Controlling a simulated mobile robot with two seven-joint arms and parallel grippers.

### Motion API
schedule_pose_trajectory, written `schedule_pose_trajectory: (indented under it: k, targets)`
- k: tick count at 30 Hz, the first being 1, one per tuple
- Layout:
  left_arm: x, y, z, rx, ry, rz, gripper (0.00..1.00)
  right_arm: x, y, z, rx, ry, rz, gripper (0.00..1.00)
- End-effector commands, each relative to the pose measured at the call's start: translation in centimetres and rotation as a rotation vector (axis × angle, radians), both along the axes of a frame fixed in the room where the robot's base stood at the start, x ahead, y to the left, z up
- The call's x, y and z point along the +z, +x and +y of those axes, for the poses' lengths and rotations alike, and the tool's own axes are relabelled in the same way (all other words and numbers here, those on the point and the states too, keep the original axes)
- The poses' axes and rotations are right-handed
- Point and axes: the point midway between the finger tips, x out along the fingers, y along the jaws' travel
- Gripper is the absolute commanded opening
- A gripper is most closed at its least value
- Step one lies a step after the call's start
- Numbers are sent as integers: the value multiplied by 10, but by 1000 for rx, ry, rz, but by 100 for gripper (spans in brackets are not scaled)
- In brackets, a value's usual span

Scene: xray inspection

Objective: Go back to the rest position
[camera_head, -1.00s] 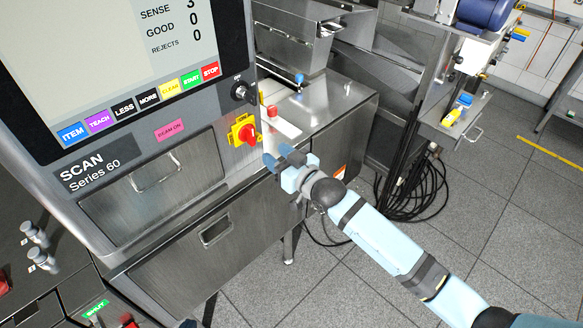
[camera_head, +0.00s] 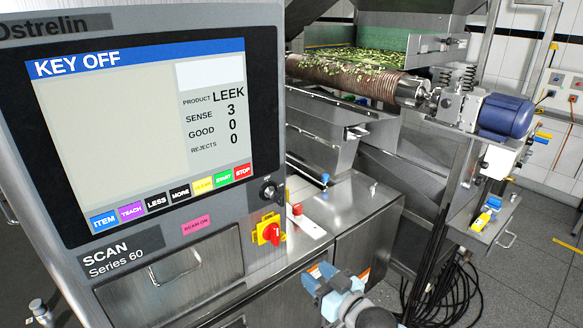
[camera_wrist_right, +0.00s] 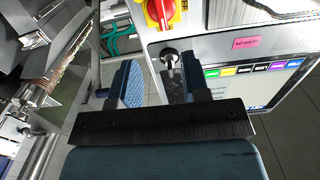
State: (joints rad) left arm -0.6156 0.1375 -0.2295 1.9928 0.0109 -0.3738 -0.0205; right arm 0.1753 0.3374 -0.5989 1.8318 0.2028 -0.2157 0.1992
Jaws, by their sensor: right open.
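My right gripper (camera_head: 318,282) is near the bottom middle of the head view, in front of the machine's cabinet and below the red rotary switch (camera_head: 270,233) on its yellow plate. Its two blue fingers are apart. In the right wrist view the open fingers (camera_wrist_right: 162,78) show with nothing held between them. The key switch (camera_wrist_right: 170,57) shows behind the gap, and the red switch (camera_wrist_right: 161,10) is at the top edge. My left gripper is not in view.
The scanner's screen (camera_head: 110,140) reads KEY OFF. A black key switch (camera_head: 268,190) sits right of the coloured buttons. A steel counter (camera_head: 345,205) carries a red button and a blue knob. A roller conveyor with green pieces and a blue motor (camera_head: 505,116) stand behind. Cables lie on the floor at right.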

Motion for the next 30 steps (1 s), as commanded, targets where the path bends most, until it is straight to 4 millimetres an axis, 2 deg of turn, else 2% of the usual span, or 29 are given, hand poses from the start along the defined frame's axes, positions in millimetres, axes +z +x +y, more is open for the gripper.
schedule_pose_trajectory:
  k: [5,8,12,15,19,21,24,30]
  targets:
    - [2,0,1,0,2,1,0,-50,-42,-14,-64,-16,99,43]
    - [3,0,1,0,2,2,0,-88,-80,-31,-123,-44,180,43]
    - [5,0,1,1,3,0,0,-137,-140,-59,-205,-105,302,43]
    - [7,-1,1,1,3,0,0,-165,-183,-79,-256,-155,383,43]
    - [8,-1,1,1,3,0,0,-189,-228,-100,-300,-212,464,43]
    - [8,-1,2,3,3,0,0,-197,-244,-107,-316,-232,492,43]
    - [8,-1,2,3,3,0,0,-202,-256,-113,-327,-250,513,43]
    - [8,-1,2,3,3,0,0,-203,-258,-114,-328,-252,515,43]
